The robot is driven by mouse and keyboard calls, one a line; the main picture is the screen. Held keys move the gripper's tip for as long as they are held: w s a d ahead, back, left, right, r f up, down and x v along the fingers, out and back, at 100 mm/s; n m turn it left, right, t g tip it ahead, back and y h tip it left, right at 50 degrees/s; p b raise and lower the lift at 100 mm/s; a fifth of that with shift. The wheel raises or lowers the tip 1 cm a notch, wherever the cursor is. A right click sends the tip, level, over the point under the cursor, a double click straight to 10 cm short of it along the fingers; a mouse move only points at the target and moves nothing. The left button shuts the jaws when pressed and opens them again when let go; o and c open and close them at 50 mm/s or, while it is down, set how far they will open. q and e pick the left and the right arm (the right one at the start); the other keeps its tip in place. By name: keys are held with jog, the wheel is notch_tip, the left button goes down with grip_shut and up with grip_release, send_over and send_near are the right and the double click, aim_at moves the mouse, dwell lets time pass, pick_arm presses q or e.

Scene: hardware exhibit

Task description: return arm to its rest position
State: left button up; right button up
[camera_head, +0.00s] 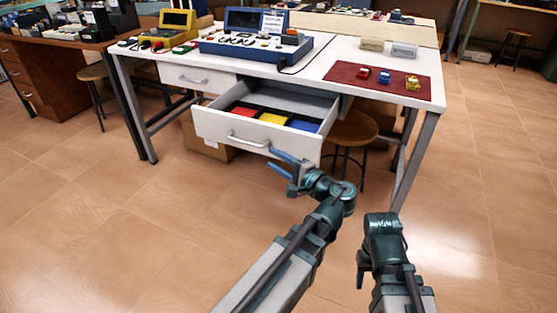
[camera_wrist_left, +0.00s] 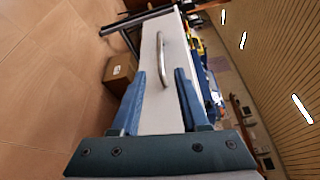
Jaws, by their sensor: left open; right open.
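My left gripper (camera_head: 270,157) is open and empty just in front of the open white drawer (camera_head: 212,123). Its two blue fingers point toward the silver handle (camera_head: 248,141). In the left wrist view, the fingers (camera_wrist_left: 160,72) stand apart, and the near end of the handle (camera_wrist_left: 166,62) appears between their tips. I cannot tell how much gap there is in depth. My right gripper (camera_head: 362,270) hangs low over the floor at the lower right, pointing down and away from the table. Its fingers are mostly hidden by the wrist.
The drawer holds red, yellow and blue compartments. The white table (camera_head: 345,60) carries a blue electronics case (camera_head: 255,45) and a dark red mat (camera_head: 345,75) with small colored parts. Floor at right is clear.

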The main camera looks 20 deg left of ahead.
dwell(0.4)
pick_arm(q)
jog(key=s+d+f+n+g+h, duration=0.1)
jog(key=s+d+f+g+h, duration=0.2)
jog(key=f, duration=0.4)
jog(key=s+d+f+n+g+h, duration=0.1)
jog(key=s+d+f+h, duration=0.35)
jog(key=f, duration=0.35)
jog(key=s+d+f+n+g+h, duration=0.1)
jog(key=s+d+f+g+h, duration=0.35)
jog(key=d, duration=0.75)
notch_tip(320, 180, up, 36)
jog(key=s+t+h+p, duration=0.1)
jog(key=s+h+p, duration=0.1)
jog(key=p, duration=3.4)
jog(key=shift+d+f, duration=0.2)
jog(key=shift+d, duration=0.1)
